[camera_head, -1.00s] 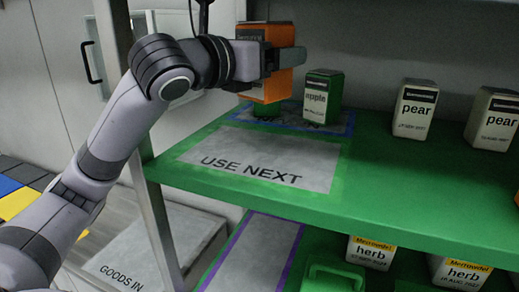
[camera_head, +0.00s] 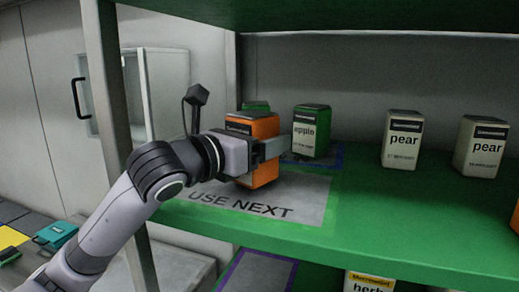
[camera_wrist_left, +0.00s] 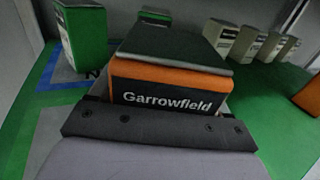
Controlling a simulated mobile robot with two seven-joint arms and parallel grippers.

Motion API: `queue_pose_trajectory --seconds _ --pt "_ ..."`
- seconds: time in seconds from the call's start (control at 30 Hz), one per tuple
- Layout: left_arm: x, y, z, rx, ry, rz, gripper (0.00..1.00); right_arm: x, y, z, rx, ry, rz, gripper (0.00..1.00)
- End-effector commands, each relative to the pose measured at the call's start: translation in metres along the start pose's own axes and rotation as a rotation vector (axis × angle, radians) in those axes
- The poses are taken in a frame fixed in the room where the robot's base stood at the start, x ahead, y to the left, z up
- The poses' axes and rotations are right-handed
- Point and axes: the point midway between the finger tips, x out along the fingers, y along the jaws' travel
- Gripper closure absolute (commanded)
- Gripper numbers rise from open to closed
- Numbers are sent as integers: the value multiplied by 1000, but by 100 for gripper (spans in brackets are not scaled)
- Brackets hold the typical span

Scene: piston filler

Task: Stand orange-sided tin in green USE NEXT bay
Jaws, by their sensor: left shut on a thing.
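The orange-sided tin (camera_head: 263,131) has a dark top and stands upright over the back part of the grey USE NEXT bay (camera_head: 300,202), which has a green border. My left gripper (camera_head: 268,150) is shut on the tin from the left side. In the left wrist view the tin (camera_wrist_left: 165,85) shows a Garrowfield label close in front of the gripper (camera_wrist_left: 160,125). I cannot tell whether the tin's base touches the bay. My right gripper is not in view.
A green apple tin (camera_head: 311,132) stands behind to the right, on a blue-bordered bay (camera_head: 330,155). Another green tin (camera_head: 256,106) is behind the orange one. Pale pear tins (camera_head: 402,140) stand further right. A shelf post (camera_head: 103,90) is at the left.

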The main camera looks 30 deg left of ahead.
Motion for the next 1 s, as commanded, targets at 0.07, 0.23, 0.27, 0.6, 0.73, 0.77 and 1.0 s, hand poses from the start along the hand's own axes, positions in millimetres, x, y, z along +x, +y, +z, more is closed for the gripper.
queue_pose_trajectory --seconds 0.07,0.23,0.27,0.6,0.73,0.77,1.0 --pt "-1 0 -6 -1 -5 -1 77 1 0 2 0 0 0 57" --pt "-1 0 -9 1 -8 0 77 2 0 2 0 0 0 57" --pt "-1 0 -9 1 -8 0 77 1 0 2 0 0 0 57" --pt "0 0 -13 1 -2 1 7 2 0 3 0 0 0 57" --pt "0 0 -13 1 -2 0 0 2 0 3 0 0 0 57" --pt "0 0 -13 1 -2 0 0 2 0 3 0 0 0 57" --pt "-5 1 -11 1 -2 1 0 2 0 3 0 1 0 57"
